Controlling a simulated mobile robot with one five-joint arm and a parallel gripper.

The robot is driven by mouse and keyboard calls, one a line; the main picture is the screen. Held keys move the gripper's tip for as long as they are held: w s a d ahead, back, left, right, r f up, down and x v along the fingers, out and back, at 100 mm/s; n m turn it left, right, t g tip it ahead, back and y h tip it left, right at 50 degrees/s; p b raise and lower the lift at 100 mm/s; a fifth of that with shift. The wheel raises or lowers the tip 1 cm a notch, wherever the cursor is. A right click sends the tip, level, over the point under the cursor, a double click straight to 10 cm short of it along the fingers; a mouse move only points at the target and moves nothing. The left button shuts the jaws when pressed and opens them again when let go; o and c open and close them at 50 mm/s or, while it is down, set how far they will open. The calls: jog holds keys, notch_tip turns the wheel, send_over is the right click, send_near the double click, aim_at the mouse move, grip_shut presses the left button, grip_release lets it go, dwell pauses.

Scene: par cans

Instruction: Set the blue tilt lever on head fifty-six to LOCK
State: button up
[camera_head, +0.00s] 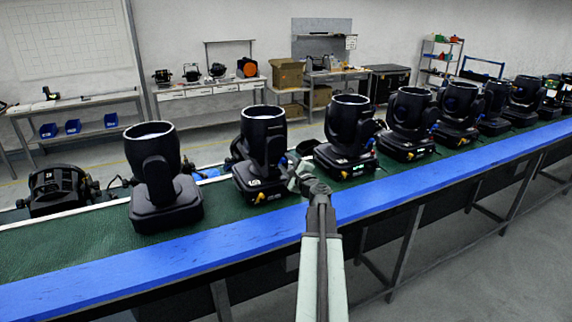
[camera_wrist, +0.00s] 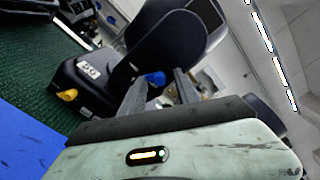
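A black moving-head light (camera_wrist: 165,40) fills the upper middle of the wrist view, with a small white number label on its base that I cannot read for certain. Its blue tilt lever (camera_wrist: 155,78) shows as a small blue knob low on the head's side. My gripper (camera_wrist: 160,80) is open, its two grey fingers apart, with the blue lever showing in the gap beyond them. Contact cannot be told. In the head view my gripper (camera_head: 303,178) is at the belt's near side, just right of a black light (camera_head: 262,150). Which way the lever points is unclear.
Several similar lights stand in a row on the green belt (camera_head: 100,247), including one at left (camera_head: 155,165) and one at right (camera_head: 350,135). A blue rail (camera_head: 200,251) runs along the front edge. A yellow knob (camera_wrist: 67,95) sticks out from the base.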

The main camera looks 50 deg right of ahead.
jog(key=v, duration=0.7)
jog(key=shift+s+a, duration=0.15)
jog(key=shift+s, duration=0.2)
